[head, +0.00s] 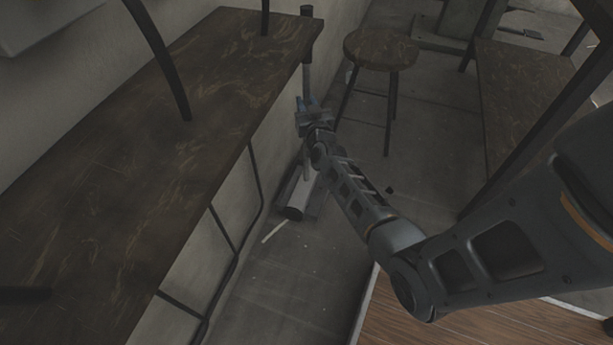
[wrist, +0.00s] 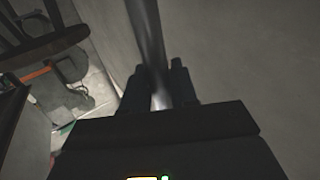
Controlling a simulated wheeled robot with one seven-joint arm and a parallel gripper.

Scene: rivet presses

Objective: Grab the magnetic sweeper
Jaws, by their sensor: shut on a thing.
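The magnetic sweeper (head: 293,201) stands on the floor at the right end of the long bench, its grey roller-like head low down and its upright handle topped by a dark grip. My gripper (head: 308,107) is at the handle, below the dark grip, beside the bench end. In the wrist view the grey handle (wrist: 149,45) runs down between my two dark fingers (wrist: 160,92), which are shut on it. My arm hides part of the handle's lower length.
The long dark wooden bench (head: 120,150) lies directly left of the handle. A round stool (head: 381,48) stands just right of it, and another wooden table (head: 520,95) is farther right. Open concrete floor (head: 300,270) lies in front of the sweeper head.

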